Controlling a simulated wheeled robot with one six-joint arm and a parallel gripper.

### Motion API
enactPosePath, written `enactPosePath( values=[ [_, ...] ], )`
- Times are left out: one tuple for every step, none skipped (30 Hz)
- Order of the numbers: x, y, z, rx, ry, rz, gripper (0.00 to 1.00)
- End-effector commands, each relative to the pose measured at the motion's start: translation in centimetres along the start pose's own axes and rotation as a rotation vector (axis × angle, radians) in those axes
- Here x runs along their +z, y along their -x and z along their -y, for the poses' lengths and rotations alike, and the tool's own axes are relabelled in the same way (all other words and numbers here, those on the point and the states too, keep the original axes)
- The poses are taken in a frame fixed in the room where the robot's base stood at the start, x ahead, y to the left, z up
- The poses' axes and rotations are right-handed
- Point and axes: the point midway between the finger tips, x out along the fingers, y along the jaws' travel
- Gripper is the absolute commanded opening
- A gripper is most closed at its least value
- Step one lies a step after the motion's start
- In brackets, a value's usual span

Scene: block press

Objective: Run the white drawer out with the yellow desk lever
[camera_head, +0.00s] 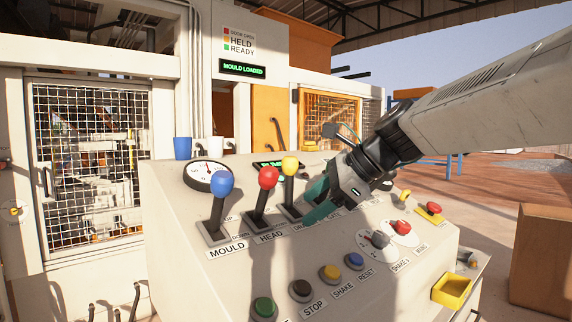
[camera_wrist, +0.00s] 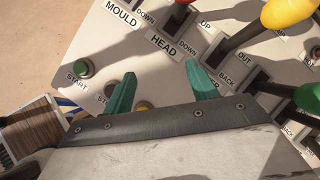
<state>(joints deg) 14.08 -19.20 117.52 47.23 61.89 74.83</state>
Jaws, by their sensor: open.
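The yellow desk lever (camera_head: 289,178) stands on the sloped desk, third in the row from the left, its shaft rising from a dark slot. Its round yellow knob (camera_wrist: 289,12) fills the upper right of the wrist view, beside OUT and BACK labels. My gripper (camera_head: 318,206), with teal fingers, is low over the desk just right of the yellow lever in the head view. In the wrist view my gripper (camera_wrist: 160,88) has its fingers spread with nothing between them; the yellow knob lies outside them. I cannot make out the white drawer in either view.
A blue lever (camera_head: 223,185) and a red lever (camera_head: 267,179) stand left of the yellow one. A green knob (camera_wrist: 308,97) is close to the right finger. Push buttons (camera_head: 330,272) line the desk front. A mesh door (camera_head: 92,160) stands left. A display (camera_head: 243,69) reads MOULD LOADED.

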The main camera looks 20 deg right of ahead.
Motion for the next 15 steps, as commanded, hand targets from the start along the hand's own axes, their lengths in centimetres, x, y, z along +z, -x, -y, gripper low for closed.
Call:
enactPosePath(
  values=[
    [0.4,0.3,3.0,-0.045,-0.151,0.05,0.58],
    [0.8,0.5,4.6,-0.069,-0.241,0.083,0.58],
    [1.2,0.9,6.6,-0.095,-0.35,0.127,0.58],
    [1.5,1.1,7.9,-0.11,-0.424,0.158,0.58],
    [1.7,1.4,9.1,-0.123,-0.491,0.187,0.58],
    [1.9,1.7,10.5,-0.138,-0.568,0.221,0.58],
    [2.0,1.9,11.3,-0.145,-0.617,0.244,0.58],
    [2.1,2.1,12.1,-0.15,-0.659,0.265,0.58],
    [2.2,2.3,12.8,-0.156,-0.702,0.287,0.58],
    [2.3,2.4,13.2,-0.158,-0.729,0.299,0.58],
    [2.3,2.4,13.6,-0.159,-0.749,0.309,0.58],
    [2.5,2.3,13.9,-0.16,-0.766,0.319,0.58],
    [2.6,2.1,14.1,-0.16,-0.774,0.323,0.58],
    [2.7,1.9,14.2,-0.16,-0.779,0.325,0.58],
    [2.8,1.4,14.4,-0.159,-0.781,0.326,0.58]
  ],
)
